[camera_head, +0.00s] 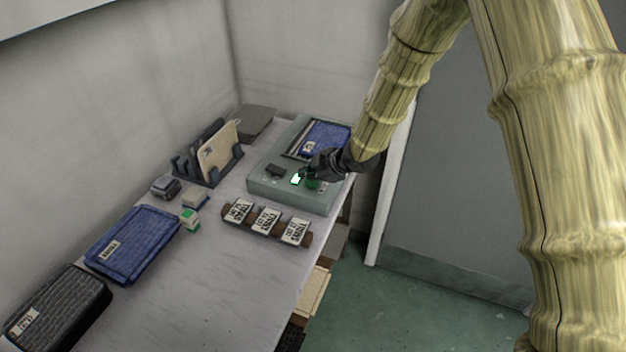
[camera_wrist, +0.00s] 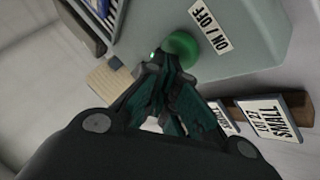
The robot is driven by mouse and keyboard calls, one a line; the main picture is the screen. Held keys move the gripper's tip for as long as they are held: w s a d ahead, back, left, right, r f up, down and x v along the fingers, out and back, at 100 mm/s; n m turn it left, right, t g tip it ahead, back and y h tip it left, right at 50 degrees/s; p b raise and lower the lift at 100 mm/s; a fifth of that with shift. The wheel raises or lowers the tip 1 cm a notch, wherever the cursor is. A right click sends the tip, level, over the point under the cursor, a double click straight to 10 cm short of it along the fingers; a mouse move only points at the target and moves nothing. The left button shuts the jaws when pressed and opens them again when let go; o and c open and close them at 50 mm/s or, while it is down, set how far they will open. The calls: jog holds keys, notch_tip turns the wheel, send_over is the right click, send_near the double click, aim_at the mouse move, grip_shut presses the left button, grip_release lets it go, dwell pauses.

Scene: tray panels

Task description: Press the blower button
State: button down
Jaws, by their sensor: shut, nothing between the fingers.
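The grey-green machine box (camera_head: 270,191) stands at the far right end of the table. A round green button (camera_wrist: 181,46) is on its panel in the wrist view, beside a white label reading ON / OFF (camera_wrist: 211,31). In the head view, the green button (camera_head: 313,184) is partly hidden by my gripper. My gripper (camera_head: 307,174) is shut and empty, pointing down at the panel. In the wrist view, its fingertips (camera_wrist: 166,66) are right beside the green button; I cannot tell whether they touch it. No label reading "blower" is legible.
A blue tray (camera_head: 334,136) lies on the box, with a dark block (camera_head: 275,170) in front. Several label cards (camera_head: 266,220) stand on a brown holder before the box. Another blue tray (camera_head: 132,244), a file rack (camera_head: 213,177) and a dark case (camera_head: 57,311) are left. The table's front is clear.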

aim_at(310, 182)
dwell(0.4)
jog(key=shift+r+p, duration=0.75)
jog(key=shift+r, duration=0.1)
notch_tip(310, 182, up, 6)
jog(key=p, duration=0.4)
jog(key=shift+p, duration=0.4)
dwell(1.2)
